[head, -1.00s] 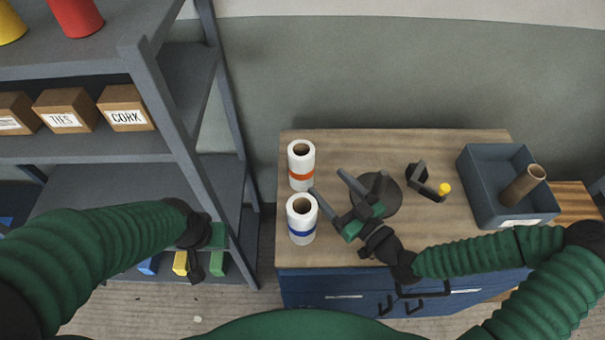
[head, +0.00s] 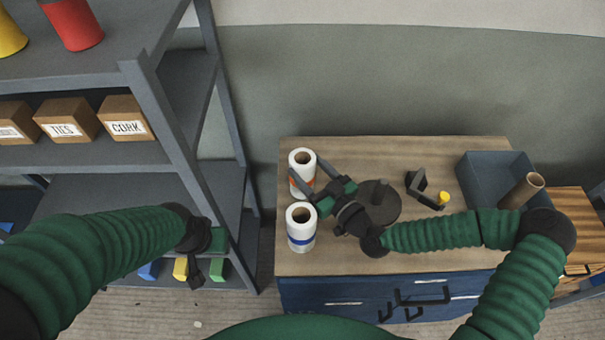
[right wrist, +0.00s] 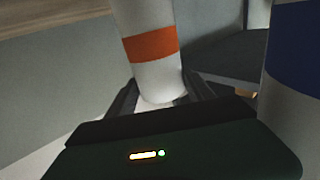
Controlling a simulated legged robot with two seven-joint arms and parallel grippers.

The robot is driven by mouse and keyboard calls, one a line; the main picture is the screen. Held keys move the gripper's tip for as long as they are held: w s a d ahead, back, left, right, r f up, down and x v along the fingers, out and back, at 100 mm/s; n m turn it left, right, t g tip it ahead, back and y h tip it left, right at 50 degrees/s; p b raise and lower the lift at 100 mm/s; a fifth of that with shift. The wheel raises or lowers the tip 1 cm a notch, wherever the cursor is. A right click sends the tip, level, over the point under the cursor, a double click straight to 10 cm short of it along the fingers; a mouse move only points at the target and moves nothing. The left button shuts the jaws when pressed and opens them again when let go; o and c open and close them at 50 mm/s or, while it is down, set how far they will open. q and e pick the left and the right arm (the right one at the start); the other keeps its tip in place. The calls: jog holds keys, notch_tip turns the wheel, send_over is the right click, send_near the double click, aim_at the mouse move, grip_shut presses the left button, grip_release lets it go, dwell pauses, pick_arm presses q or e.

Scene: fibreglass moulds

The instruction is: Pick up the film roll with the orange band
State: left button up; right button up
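The white film roll with the orange band (head: 301,160) stands upright at the left end of the wooden-topped cabinet. My right gripper (head: 305,176) is open, with one finger on each side of this roll. In the right wrist view the orange-banded roll (right wrist: 150,48) stands between the two dark fingers; whether they touch it I cannot tell. The film roll with the blue band (head: 301,229) stands upright just in front, close to my right gripper. It also shows at the right edge of the wrist view (right wrist: 295,60). My left gripper (head: 197,268) hangs by the shelf, its opening unclear.
A dark round object (head: 383,205) lies beside my right wrist. A black bracket with a yellow knob (head: 444,198) is further right. A blue-grey bin (head: 477,190) holds a brown tube (head: 523,190). A grey shelf unit (head: 150,95) stands left of the cabinet.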

jog(key=shift+a, duration=0.25)
grip_shut()
jog(key=shift+r, duration=0.1)
jog(key=shift+d, duration=0.15)
